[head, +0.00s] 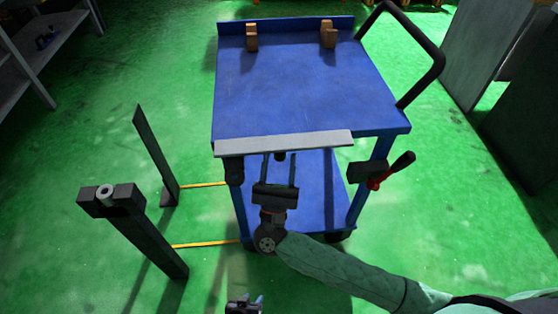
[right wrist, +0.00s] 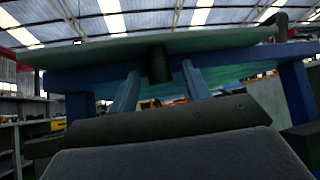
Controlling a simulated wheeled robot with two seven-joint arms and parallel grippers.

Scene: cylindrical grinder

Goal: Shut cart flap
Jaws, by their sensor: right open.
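The blue cart (head: 300,85) stands in the middle of the head view. Its light grey flap (head: 300,144) runs along the near edge of the top. My right gripper (head: 278,162) is open below the flap, its fingers pointing towards the cart. In the right wrist view, the two blue fingers (right wrist: 160,90) stand apart on either side of a short black knob (right wrist: 159,64) under the flap (right wrist: 215,42); contact cannot be told. My left gripper (head: 245,303) is at the bottom edge of the head view, low and away from the cart; its jaw opening is unclear.
Wooden blocks (head: 252,37) sit at the cart's far edge. A black push handle (head: 437,60) is at its right, and a red-and-black lever (head: 393,170) sticks out from its near right corner. A dark post (head: 135,225) and yellow floor lines (head: 205,244) lie left.

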